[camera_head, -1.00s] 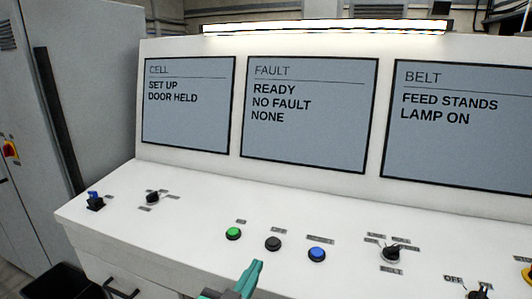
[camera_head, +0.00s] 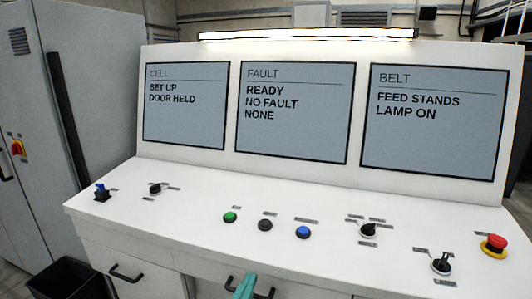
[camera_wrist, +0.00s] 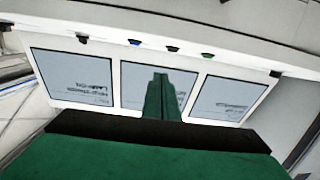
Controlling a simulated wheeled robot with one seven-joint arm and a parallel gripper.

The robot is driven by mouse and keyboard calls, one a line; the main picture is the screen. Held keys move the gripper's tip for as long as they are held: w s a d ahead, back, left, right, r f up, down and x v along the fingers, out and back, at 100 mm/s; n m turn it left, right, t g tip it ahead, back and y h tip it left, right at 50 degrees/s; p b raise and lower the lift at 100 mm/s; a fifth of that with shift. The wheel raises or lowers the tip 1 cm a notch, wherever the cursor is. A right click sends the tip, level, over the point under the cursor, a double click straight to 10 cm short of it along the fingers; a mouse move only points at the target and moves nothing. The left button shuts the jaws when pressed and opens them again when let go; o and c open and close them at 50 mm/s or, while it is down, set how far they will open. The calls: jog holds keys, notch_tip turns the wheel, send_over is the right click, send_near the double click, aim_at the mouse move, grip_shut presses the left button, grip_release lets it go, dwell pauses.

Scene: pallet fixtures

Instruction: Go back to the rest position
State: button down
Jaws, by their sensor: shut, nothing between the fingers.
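My gripper (camera_head: 244,285) shows at the bottom edge of the head view as teal fingertips closed together, in front of the console's front face and below its top. It holds nothing. In the wrist view my gripper (camera_wrist: 158,82) is a pair of green fingers pressed together, pointing toward the console, whose picture there is upside down. The white control console (camera_head: 200,190) stands ahead, apart from the fingers. The rest of my arm is hidden below the head view.
The console carries a green button (camera_head: 230,217), a black button (camera_head: 265,225), a blue button (camera_head: 303,232), dark selector knobs and a red emergency stop (camera_head: 496,243). Three screens (camera_head: 295,110) stand behind. A grey cabinet (camera_head: 100,90) and a black bin (camera_head: 70,279) are at left.

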jog(key=s+f+n+y, duration=0.2)
jog(key=s+f, duration=0.5)
jog(key=f, duration=0.4)
jog(key=s+f+n+y, duration=0.3)
jog(key=s+f, duration=0.4)
jog(key=f, duration=0.4)
jog(key=s+d+f+m, duration=0.1)
jog(key=s+d, duration=0.1)
jog(key=s, duration=0.9)
jog(key=s+d+f+m, duration=0.1)
jog(key=s+d+f, duration=0.1)
jog(key=s, duration=0.9)
jog(key=shift+g, duration=0.4)
